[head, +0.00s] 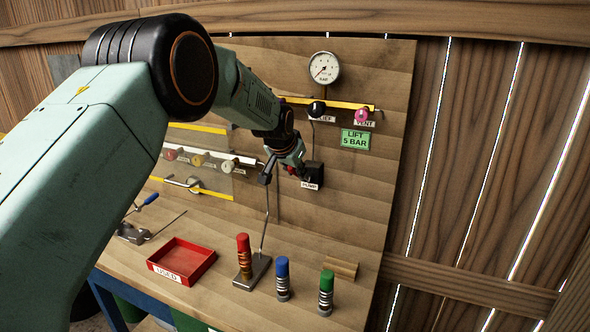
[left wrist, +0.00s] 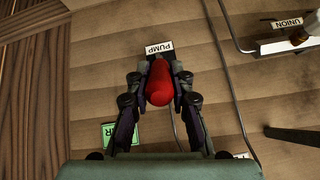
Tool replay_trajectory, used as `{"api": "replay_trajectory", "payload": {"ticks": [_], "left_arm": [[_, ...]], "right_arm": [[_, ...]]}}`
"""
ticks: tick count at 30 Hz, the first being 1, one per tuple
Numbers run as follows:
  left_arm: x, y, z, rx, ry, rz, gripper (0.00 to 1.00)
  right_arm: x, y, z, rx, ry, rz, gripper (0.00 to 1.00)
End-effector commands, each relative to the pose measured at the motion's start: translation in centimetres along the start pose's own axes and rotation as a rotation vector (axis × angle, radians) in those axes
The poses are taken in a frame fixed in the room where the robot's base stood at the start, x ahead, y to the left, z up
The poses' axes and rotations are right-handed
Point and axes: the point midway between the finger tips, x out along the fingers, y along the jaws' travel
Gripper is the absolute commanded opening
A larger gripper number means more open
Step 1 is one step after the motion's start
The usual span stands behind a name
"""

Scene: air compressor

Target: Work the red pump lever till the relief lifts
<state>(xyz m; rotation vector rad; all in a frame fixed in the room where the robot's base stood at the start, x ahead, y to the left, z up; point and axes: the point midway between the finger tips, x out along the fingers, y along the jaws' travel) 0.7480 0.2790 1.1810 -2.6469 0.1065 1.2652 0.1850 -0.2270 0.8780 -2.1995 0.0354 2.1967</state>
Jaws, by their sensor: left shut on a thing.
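The red pump lever (left wrist: 159,84) sits between the fingers of my left gripper (left wrist: 160,95), which is shut on it. In the head view the left gripper (head: 292,165) is at the board, over the black pump block (head: 313,173) with its PUMP label; only a little red shows there. The pressure gauge (head: 325,68) is at the top of the board, its needle pointing to the lower left. The black relief knob (head: 317,109) and the pink vent knob (head: 362,114) sit on the yellow pipe below it. My right gripper is not in view.
A green LIFT 5 BAR sign (head: 355,139) is right of the pump. On the bench are a red USED tray (head: 182,261), a metal stand (head: 252,272), red (head: 244,257), blue (head: 283,278) and green (head: 326,292) cylinders, and a wooden block (head: 342,268). A union fitting (left wrist: 299,36) shows in the wrist view.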

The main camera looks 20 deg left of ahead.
Motion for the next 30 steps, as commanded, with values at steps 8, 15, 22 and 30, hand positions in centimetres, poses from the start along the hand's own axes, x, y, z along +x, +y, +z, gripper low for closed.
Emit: {"api": "replay_trajectory", "payload": {"ticks": [8, 15, 22, 30], "left_arm": [[-0.1, -0.1, -0.3, 0.001, 0.007, -0.002, 0.41], [0.0, -0.1, -0.2, 0.001, 0.004, -0.001, 0.45], [-1.0, -0.1, -0.3, 0.0, 0.005, -0.001, 0.45], [-5.5, -0.1, -0.2, 0.001, 0.006, -0.001, 0.45]], "right_arm": [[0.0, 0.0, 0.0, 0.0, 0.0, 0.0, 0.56], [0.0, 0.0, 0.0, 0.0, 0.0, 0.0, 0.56], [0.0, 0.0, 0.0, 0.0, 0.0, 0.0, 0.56], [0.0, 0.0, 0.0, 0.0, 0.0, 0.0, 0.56]]}}
